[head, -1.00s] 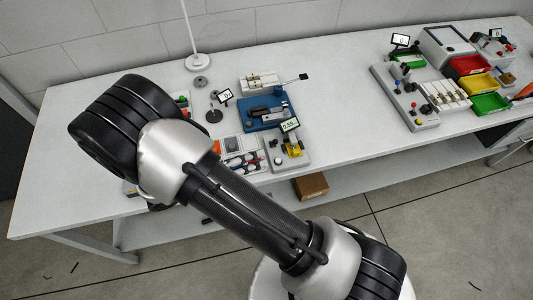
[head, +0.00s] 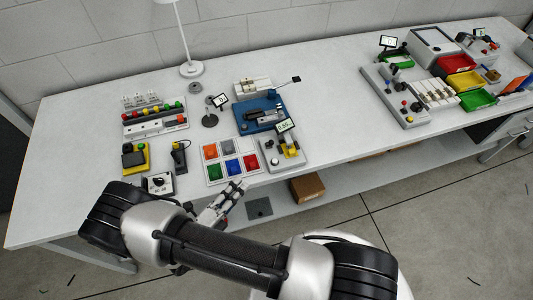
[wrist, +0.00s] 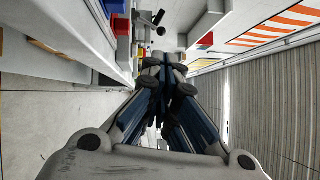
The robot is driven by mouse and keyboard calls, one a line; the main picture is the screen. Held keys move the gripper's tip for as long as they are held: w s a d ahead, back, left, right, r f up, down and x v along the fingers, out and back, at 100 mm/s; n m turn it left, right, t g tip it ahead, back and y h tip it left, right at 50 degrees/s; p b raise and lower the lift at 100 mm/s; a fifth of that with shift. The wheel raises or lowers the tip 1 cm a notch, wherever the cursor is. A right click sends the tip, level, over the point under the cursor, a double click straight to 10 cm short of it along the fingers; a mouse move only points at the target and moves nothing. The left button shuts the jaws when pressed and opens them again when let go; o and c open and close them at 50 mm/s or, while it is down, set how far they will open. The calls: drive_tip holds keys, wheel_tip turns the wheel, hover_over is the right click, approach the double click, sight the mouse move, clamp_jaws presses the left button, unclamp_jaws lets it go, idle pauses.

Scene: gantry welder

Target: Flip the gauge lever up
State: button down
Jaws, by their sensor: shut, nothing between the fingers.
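My gripper (head: 238,188) is shut and empty over the front edge of the bench. In the wrist view its fingers (wrist: 165,62) meet ahead of the camera. The thing I take for the gauge is a grey box (head: 270,152) with a yellow part (head: 291,150) and a small display (head: 285,125), just right of my gripper and apart from it. A lever on it is too small to make out clearly. Another small display on a round-based stand (head: 210,120) is farther back.
A tray of coloured squares (head: 214,172) lies just behind my gripper. A blue fixture (head: 258,112) and a white box with a black-tipped rod (head: 253,88) stand behind. A lamp (head: 191,70) is at the back. The bench middle (head: 335,105) is clear.

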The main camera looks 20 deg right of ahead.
sight(270, 143)
drive_tip(key=b+x, duration=0.1)
drive_tip(key=x, duration=1.2)
drive_tip(key=shift+w+d+b, duration=0.2)
drive_tip(key=shift+d+b, duration=0.1)
drive_tip(key=shift+d, duration=0.05)
drive_tip(key=shift+r, duration=0.15)
drive_tip(key=shift+w+r+p, duration=0.1)
drive_tip(key=shift+p, duration=0.35)
drive_tip(key=shift+n, duration=0.3)
